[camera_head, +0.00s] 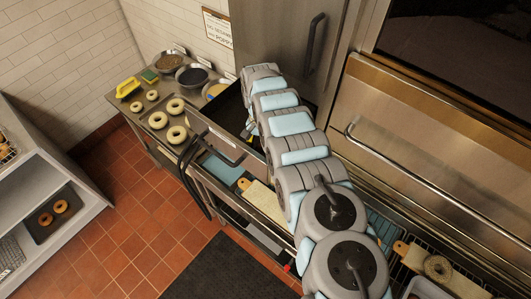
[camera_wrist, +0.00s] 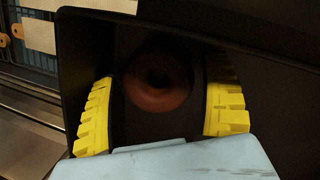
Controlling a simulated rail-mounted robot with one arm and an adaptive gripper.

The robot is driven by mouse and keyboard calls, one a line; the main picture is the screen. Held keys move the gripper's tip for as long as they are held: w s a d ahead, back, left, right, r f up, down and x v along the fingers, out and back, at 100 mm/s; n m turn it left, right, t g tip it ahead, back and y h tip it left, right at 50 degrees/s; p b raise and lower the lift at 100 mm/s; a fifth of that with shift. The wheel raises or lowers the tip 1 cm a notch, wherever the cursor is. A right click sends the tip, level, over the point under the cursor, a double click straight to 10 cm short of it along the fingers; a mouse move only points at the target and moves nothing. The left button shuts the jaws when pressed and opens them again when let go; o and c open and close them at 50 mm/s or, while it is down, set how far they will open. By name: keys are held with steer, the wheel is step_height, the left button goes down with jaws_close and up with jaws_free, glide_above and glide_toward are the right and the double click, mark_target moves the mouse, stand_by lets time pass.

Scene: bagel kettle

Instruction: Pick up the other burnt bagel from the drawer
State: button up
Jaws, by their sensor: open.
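A dark reddish-brown bagel (camera_wrist: 158,84) lies in the shadowed bottom of the open drawer. The dark drawer wall (camera_wrist: 285,75) shows around it in the wrist view. My gripper (camera_wrist: 160,108) is open, its yellow fingers on the left and right of the bagel, with gaps on both sides. I cannot tell how far above the bagel the fingertips are. In the head view the open drawer (camera_head: 218,144) is at upper centre.
Pale bagels (camera_head: 176,134) and bowls (camera_head: 192,75) stand on the counter left of the drawer. A tray (camera_head: 42,234) with two brown bagels is on the left shelf. A bagel (camera_head: 437,268) lies on a wooden board at lower right. The drawer walls enclose my gripper closely.

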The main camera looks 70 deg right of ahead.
steer(key=c, duration=0.8)
steer(key=shift+d+r, duration=0.1)
